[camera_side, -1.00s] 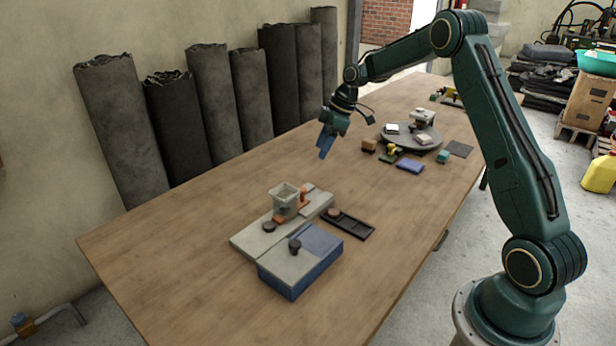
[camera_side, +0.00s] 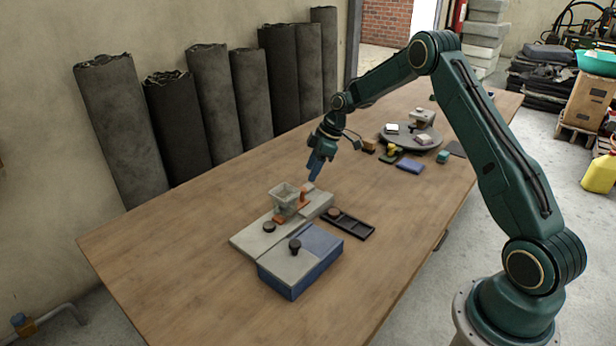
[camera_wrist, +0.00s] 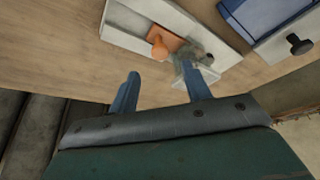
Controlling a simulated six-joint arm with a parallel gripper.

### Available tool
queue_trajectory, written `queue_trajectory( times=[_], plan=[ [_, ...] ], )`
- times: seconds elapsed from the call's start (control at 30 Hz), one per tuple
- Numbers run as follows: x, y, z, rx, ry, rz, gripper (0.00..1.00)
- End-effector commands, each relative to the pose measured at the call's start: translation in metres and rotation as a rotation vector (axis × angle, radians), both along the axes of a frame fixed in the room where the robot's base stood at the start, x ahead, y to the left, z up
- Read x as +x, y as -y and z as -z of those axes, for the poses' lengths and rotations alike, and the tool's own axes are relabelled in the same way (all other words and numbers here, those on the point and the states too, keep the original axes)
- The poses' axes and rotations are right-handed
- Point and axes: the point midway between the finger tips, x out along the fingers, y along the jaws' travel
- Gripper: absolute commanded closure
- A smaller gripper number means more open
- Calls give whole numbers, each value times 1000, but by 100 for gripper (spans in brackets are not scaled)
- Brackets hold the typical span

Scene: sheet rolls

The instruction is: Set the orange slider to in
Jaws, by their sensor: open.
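The orange slider (camera_side: 303,197) lies on a grey base (camera_side: 258,232) beside a clear square hopper (camera_side: 283,198). In the wrist view the slider's orange plate and round knob (camera_wrist: 157,48) show on the pale base, with the hopper (camera_wrist: 190,70) just right of them. A bit of orange also shows low by the hopper in the side view. My gripper (camera_side: 315,174) is above the table just behind the slider, pointing down. In the wrist view its two blue fingers (camera_wrist: 162,76) are apart and empty, short of the knob.
A blue box with a grey lid and black knob (camera_side: 296,250) stands in front of the base. A black tray (camera_side: 350,225) lies to its right. A round turntable (camera_side: 411,142) with small blocks is farther back. Dark rolls (camera_side: 122,125) stand along the wall. The table's left is clear.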

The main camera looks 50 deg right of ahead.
Motion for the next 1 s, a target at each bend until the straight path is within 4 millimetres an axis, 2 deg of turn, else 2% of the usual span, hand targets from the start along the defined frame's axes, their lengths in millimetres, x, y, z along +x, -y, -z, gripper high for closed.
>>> queue_trajectory(
  times=[0.2,0.4,0.6,0.87,1.0],
  plan=[
    [9,-10,32,1,-2,-2,52],
    [15,-15,51,0,0,-2,52],
    [17,-18,59,0,1,-2,52],
    [18,-18,59,0,0,-1,52],
    [18,-18,59,0,0,-1,75]
  ],
)
